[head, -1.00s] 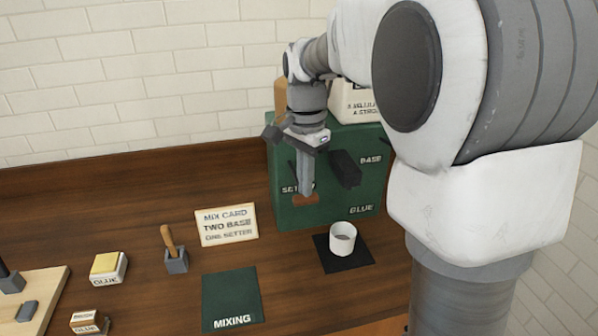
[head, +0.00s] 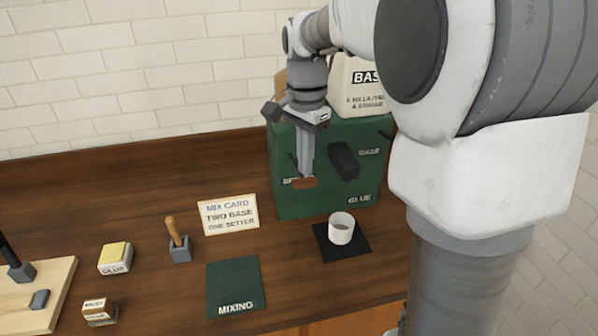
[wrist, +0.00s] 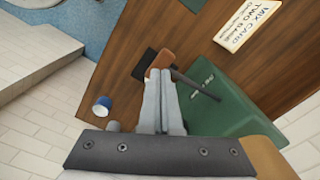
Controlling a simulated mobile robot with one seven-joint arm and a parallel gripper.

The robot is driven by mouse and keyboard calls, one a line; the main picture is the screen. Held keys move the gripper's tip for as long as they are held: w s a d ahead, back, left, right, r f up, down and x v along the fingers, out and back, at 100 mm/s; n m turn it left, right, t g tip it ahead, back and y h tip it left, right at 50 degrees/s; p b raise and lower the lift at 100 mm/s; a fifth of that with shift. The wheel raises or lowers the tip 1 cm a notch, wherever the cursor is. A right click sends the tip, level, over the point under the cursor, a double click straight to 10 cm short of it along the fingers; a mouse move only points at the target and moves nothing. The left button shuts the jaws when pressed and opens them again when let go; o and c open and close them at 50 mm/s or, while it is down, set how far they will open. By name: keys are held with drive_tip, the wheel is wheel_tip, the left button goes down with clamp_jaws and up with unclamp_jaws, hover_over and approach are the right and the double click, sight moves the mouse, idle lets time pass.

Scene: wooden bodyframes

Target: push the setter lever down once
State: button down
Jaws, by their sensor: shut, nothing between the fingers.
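The setter lever (head: 304,183) has a brown paddle in front of the green dispenser (head: 290,205), partly covering its setter label. In the wrist view the brown paddle (wrist: 160,62) shows at the end of a dark rod that reaches to the dispenser. My gripper (head: 307,174) is shut and empty, pointing down, with its tips right at the paddle from above. The wrist view also shows the closed fingers (wrist: 158,75) at the paddle. I cannot tell whether they touch it.
A dark base lever (head: 344,162) sits just right of my gripper. A white cup (head: 341,229) stands on a black mat (head: 325,246) below. The mix card (head: 228,214), a wooden-handled tool (head: 178,243) and the green mixing mat (head: 234,287) lie to the left.

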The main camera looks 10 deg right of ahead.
idle(0.4)
wheel_tip(320, 180, up, 5)
drive_tip(key=p, duration=0.4)
drive_tip(key=shift+p, duration=0.3)
drive_tip(key=s+n+t+b, duration=0.1)
drive_tip(key=s+n+t, duration=0.4)
drive_tip(key=s+n, duration=0.7)
drive_tip(key=s, duration=0.8)
drive_tip(key=shift+s+f+t, duration=0.15)
drive_tip(key=shift+s+t, duration=0.1)
drive_tip(key=shift+t, duration=0.05)
